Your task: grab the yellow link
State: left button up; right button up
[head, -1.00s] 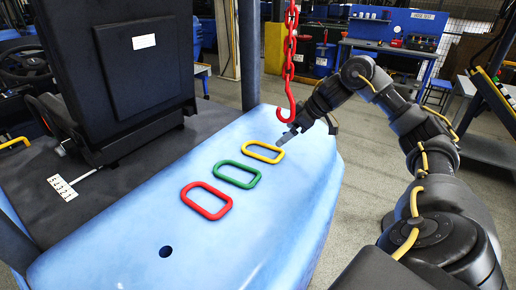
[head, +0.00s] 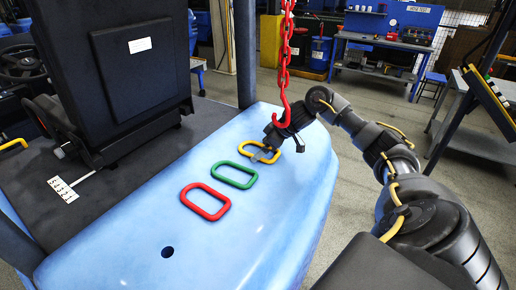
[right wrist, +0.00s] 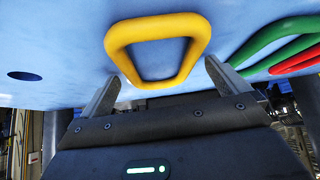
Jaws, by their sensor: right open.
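The yellow link (head: 259,151) lies flat on the light blue counterweight (head: 150,205), at the far end of a row of three links. My right gripper (head: 268,152) is at the yellow link and partly covers it in the head view. In the right wrist view the yellow link (right wrist: 157,82) is ahead of the jaws. The fingers of my right gripper (right wrist: 160,85) are spread wide, one on each side of the link's near end, with nothing held. My left gripper is not seen.
A green link (head: 234,175) and a red link (head: 205,202) lie beside the yellow one. A red hook (head: 283,113) on a red chain (head: 286,50) hangs close to my right wrist. A black seat (head: 120,60) stands at the left.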

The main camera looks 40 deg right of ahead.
jog(key=c, duration=1.2)
jog(key=shift+w+r, duration=0.1)
jog(key=shift+r, duration=0.5)
notch_tip(320, 180, up, 9)
jog(key=shift+f+b, duration=0.15)
jog(key=shift+b, duration=0.25)
